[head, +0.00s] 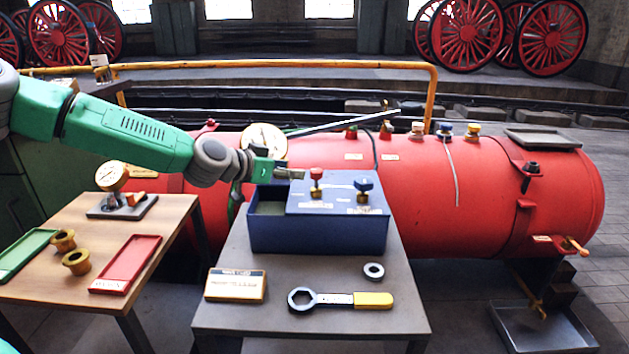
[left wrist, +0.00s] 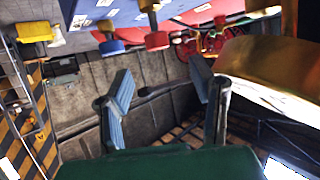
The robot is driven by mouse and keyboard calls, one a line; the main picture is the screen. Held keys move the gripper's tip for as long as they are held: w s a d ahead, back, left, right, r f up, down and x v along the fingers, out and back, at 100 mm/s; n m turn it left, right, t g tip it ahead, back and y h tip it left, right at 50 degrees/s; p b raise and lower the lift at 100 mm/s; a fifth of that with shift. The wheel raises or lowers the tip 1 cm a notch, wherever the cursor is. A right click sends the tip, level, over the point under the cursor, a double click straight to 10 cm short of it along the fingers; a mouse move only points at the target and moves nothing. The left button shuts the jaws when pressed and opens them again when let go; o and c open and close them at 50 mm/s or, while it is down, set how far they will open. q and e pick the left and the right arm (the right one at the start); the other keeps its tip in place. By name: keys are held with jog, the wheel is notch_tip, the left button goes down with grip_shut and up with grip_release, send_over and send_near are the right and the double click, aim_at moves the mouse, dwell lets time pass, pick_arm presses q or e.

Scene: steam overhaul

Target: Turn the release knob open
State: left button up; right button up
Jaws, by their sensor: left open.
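A blue box (head: 318,233) stands on the grey table. Its lid carries a red knob (head: 317,175) and a blue knob (head: 363,185), each on a brass stem. The labels beneath them are too small to read, so I cannot tell which is the release knob. My left gripper (head: 290,174) is just left of the red knob, apart from it, open and empty. In the left wrist view its two fingers (left wrist: 163,105) are spread, with the red knob (left wrist: 157,40) and blue knob (left wrist: 111,47) beyond them. My right gripper is not in view.
A red boiler (head: 470,190) with several small valves lies behind the box. A yellow-handled wrench (head: 340,299), a metal ring (head: 374,270) and a label block (head: 236,285) lie in front. A wooden table (head: 180,212) with a gauge and trays stands left.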

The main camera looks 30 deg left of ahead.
aim_at(311, 172)
pick_arm(q)
jog(key=x, duration=0.2)
jog(key=b+x, duration=0.1)
jog(key=x, duration=0.1)
jog(key=d+b+x, duration=0.1)
jog(key=x, duration=0.1)
jog(key=shift+s+f, duration=0.1)
jog(key=shift+s, duration=0.1)
jog(key=w, duration=0.1)
jog(key=w+f+b, duration=0.1)
jog(key=w+b, duration=0.1)
jog(key=shift+w+a+f, duration=0.2)
jog(key=shift+a+f, duration=0.05)
jog(key=shift+a, duration=0.05)
jog(key=shift+w+d+r, duration=0.15)
jog(key=shift+d+r, duration=0.1)
jog(key=shift+d, duration=0.35)
jog(key=shift+c, duration=0.5)
jog(key=c, duration=0.7)
grip_shut()
jog(key=shift+a+f, duration=0.2)
jog(key=shift+a, duration=0.1)
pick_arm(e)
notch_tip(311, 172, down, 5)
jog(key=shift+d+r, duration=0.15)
